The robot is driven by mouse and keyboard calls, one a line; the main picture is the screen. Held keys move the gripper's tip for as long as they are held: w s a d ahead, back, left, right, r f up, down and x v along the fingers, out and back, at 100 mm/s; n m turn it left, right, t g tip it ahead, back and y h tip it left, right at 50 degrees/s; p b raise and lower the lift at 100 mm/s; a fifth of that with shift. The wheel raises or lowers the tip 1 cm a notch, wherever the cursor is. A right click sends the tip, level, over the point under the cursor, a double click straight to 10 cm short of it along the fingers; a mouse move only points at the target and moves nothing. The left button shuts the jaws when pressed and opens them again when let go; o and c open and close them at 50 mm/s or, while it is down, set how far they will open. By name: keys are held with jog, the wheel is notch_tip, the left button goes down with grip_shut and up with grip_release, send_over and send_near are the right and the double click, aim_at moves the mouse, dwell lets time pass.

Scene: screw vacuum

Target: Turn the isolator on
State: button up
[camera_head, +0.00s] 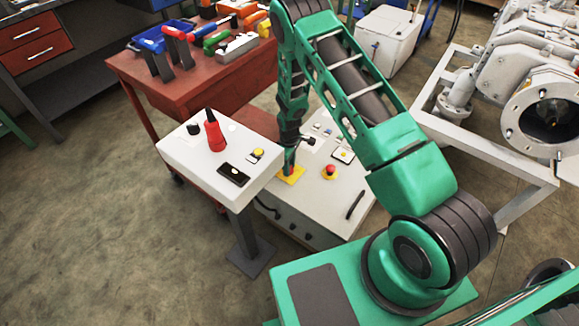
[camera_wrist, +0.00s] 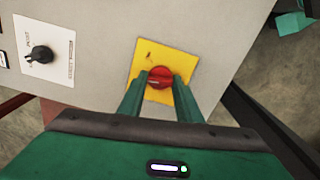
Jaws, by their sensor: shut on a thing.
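The isolator is a round red knob (camera_wrist: 160,76) on a yellow plate (camera_wrist: 163,51), set in the light grey panel of a control box. In the head view the yellow plate (camera_head: 290,175) shows at the left edge of the control box (camera_head: 318,207); the knob is hidden there by my gripper. My gripper (camera_wrist: 159,82) has its two green fingers on either side of the red knob, closed on it. In the head view my gripper (camera_head: 289,168) points down onto the yellow plate.
A red and yellow emergency button (camera_head: 330,172) is on the same panel. A black rotary switch (camera_wrist: 39,55) is beside the isolator. A red tool bench (camera_head: 190,80) is behind.

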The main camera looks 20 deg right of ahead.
jog(key=m, duration=0.5)
jog(key=shift+w+d+r+m, duration=0.15)
jog(key=shift+w+d+m, duration=0.05)
jog(key=shift+w+m, duration=0.2)
jog(key=m, duration=0.5)
dwell(0.3)
jog(key=o, duration=1)
jog(key=shift+a, duration=0.1)
jog(key=shift+o, duration=0.2)
jog(key=shift+s, duration=0.2)
notch_tip(320, 180, up, 11)
jog(key=shift+f, duration=0.2)
